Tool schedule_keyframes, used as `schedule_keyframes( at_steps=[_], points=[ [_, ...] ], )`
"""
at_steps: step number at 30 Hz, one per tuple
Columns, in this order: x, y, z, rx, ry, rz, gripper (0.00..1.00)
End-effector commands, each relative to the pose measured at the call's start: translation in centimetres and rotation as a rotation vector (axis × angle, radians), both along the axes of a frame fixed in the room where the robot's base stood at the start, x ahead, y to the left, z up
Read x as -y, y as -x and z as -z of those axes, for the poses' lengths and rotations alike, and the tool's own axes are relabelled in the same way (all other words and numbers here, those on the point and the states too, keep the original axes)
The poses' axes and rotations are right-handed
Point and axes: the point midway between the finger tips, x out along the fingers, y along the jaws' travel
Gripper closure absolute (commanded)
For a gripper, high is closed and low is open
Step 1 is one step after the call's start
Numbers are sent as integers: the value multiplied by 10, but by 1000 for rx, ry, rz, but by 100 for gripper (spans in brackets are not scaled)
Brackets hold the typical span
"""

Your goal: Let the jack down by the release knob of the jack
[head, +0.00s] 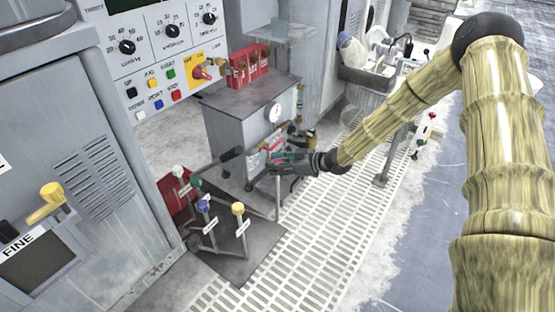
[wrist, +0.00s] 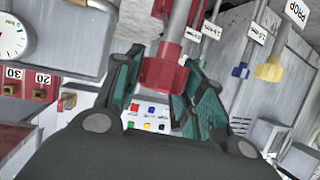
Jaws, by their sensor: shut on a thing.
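My gripper (head: 277,156) is low in front of the grey cabinet, at the top of a thin upright rod (head: 278,198). In the wrist view my gripper (wrist: 160,95) has its teal finger pads on either side of a red knob (wrist: 163,68), shut on it. The knob sits on the end of a pale metal rod (wrist: 181,22). I cannot read a label on this knob. A red body (head: 175,204) low on the floor, left of the levers, may be the jack; it is partly hidden.
Levers with a green knob (head: 196,183), a blue knob (head: 203,206) and a yellow knob (head: 238,208) stand close on the left. The grey cabinet (head: 240,112) with a gauge (head: 274,112) is just behind. The floor grating (head: 310,235) is clear toward the front.

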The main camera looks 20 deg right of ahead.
Motion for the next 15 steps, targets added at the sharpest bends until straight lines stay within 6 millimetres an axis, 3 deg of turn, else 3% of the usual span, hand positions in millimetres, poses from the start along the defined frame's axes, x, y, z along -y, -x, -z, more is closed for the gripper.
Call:
schedule_keyframes(
  at_steps=[15],
  points=[
    [1, -1, -3, 1, 7, -310, 85]
  ],
)
